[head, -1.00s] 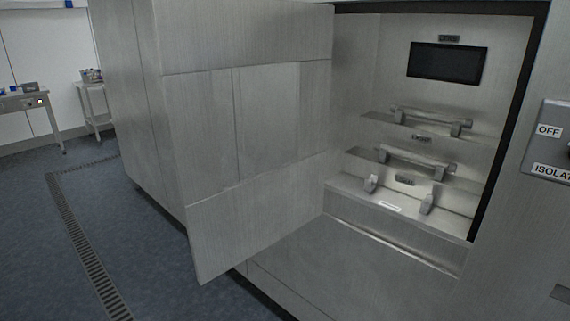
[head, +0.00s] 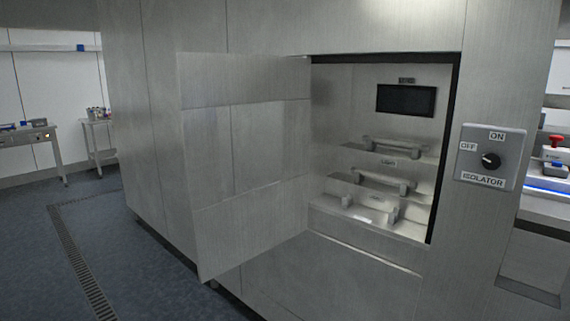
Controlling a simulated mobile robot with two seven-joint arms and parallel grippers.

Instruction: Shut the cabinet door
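The cabinet door (head: 245,160) is a brushed-steel panel, hinged on the left side of the opening. It stands wide open, swung out toward the left front. The steel cabinet (head: 385,40) has a dark-edged opening (head: 455,150). Inside are a dark screen (head: 406,100) and bar-like handles (head: 385,180) on stepped shelves. Neither of my grippers shows in the head view.
An isolator switch (head: 491,157) marked OFF and ON is right of the opening. A bench with a red button (head: 556,140) stands at the far right. Clear blue floor (head: 110,235) with a drain grating (head: 75,255) lies at the left. Small tables (head: 98,145) stand behind.

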